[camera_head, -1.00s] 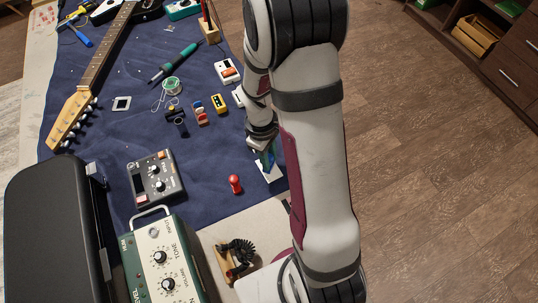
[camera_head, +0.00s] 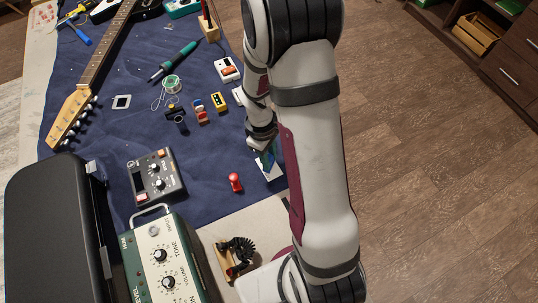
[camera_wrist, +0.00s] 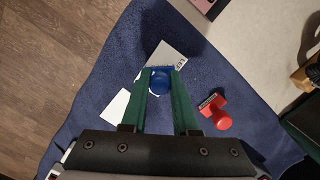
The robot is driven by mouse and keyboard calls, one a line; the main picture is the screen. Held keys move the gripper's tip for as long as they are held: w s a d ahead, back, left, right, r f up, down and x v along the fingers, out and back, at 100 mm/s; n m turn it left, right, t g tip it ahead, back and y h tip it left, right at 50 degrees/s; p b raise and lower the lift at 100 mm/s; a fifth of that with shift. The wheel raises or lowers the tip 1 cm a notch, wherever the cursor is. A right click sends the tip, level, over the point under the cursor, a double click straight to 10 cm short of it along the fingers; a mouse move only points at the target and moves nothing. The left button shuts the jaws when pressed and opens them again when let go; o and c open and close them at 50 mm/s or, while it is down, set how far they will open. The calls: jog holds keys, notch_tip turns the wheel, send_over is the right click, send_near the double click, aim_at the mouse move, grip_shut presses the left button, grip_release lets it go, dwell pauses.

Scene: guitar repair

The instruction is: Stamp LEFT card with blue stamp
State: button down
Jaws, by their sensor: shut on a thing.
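My gripper (camera_wrist: 164,98) has two green fingers and is shut on the blue stamp (camera_wrist: 160,82), whose round knob shows between the fingertips in the wrist view. The white LEFT card (camera_wrist: 168,58), with part of its lettering showing, lies on the blue cloth beneath and just beyond the stamp. The stamp and fingers hide part of this card. I cannot tell whether the stamp's face touches it. In the head view my gripper (camera_head: 267,154) hangs over a white card (camera_head: 271,172), and the arm partly covers that area.
A second white card (camera_wrist: 114,108) lies to the left in the wrist view, partly hidden by a finger. A red stamp (camera_wrist: 217,112) stands to the right; the head view shows it too (camera_head: 235,182). A control box (camera_head: 154,178) and an amplifier (camera_head: 163,258) stand nearby.

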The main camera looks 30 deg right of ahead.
jog(key=shift+r, duration=3.5)
jog(key=shift+w, duration=0.1)
